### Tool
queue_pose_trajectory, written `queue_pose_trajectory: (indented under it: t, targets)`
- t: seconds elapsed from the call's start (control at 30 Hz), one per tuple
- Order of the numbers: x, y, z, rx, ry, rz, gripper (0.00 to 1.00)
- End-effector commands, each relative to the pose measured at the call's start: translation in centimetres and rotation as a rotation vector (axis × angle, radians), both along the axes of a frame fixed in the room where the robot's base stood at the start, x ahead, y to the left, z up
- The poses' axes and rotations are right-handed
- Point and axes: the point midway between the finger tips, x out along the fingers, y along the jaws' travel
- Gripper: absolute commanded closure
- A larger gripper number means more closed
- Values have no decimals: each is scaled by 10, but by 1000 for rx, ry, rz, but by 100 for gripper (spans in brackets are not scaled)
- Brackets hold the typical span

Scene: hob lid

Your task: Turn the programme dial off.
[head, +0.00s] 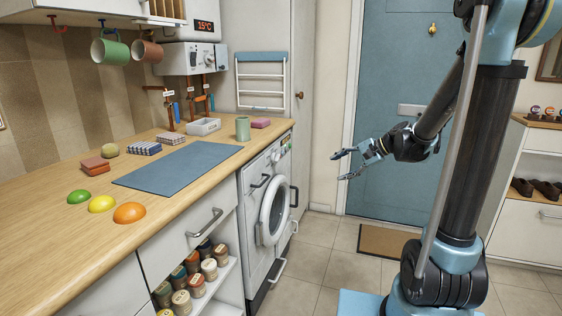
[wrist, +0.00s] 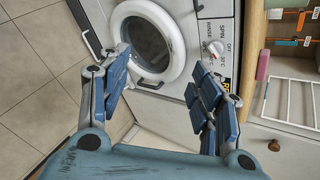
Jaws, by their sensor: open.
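The washing machine (head: 262,212) stands under the counter with its round door (head: 273,212) shut. Its programme dial (wrist: 215,47) is a round white knob with a small red mark on the white front panel, with printed labels such as SPIN and OFF around it. I cannot tell surely which label the mark points at. In the head view the dial (head: 275,157) is small, near the panel's top. My gripper (head: 343,166) is open and empty, in the air to the right of the machine and apart from it. In the wrist view my spread fingers (wrist: 160,62) frame the machine's door.
The worktop (head: 60,235) overhangs the machine and holds a blue mat (head: 180,165), a green cup (head: 243,128) and coloured domes (head: 129,212). A wall boiler (head: 190,58) has its own knob. The blue door (head: 400,100) stands behind my gripper. The tiled floor before the machine is clear.

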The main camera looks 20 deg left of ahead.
Motion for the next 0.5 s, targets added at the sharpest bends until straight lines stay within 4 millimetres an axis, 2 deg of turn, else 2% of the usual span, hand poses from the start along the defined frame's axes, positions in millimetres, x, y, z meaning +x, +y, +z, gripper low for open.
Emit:
queue_pose_trajectory:
  t: [0.1, 0.5]
  targets:
    - [25, 19, -2, 89, 52, -24, 42]
    - [90, 73, -19, 387, 258, -80, 42]
